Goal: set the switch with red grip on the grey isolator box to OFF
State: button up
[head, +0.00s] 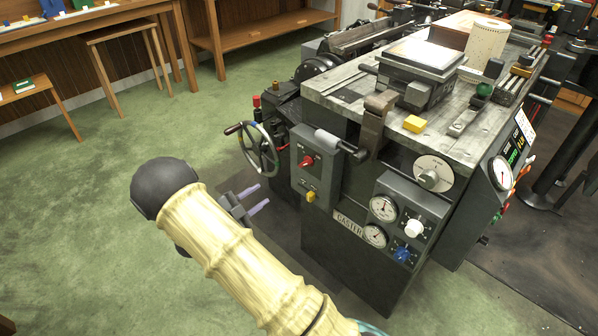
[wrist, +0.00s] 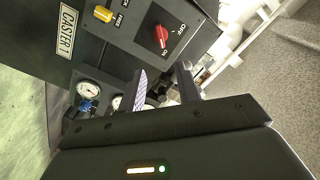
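The grey isolator box (head: 318,165) is on the near left of the caster machine. Its switch with red grip (head: 306,161) is on the front face. In the wrist view the red grip (wrist: 161,37) lies between printed ON and OFF labels, and one end appears to point at ON. My gripper (head: 264,193) is left of the box and apart from it. In the wrist view my gripper (wrist: 162,67) has its two fingers spread with nothing between them, and the red grip shows beyond the fingertips.
A yellow knob (head: 310,196) is below the red switch. A handwheel (head: 259,150) stands left of the box. Gauges (head: 383,208) and a blue knob (head: 402,254) are on the panel to the right. The green floor on the left is clear.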

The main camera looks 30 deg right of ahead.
aim_at(302, 166)
jog(key=b+x, duration=0.2)
jog(key=x, duration=1.5)
jog(key=shift+w+d+f, duration=0.1)
grip_shut()
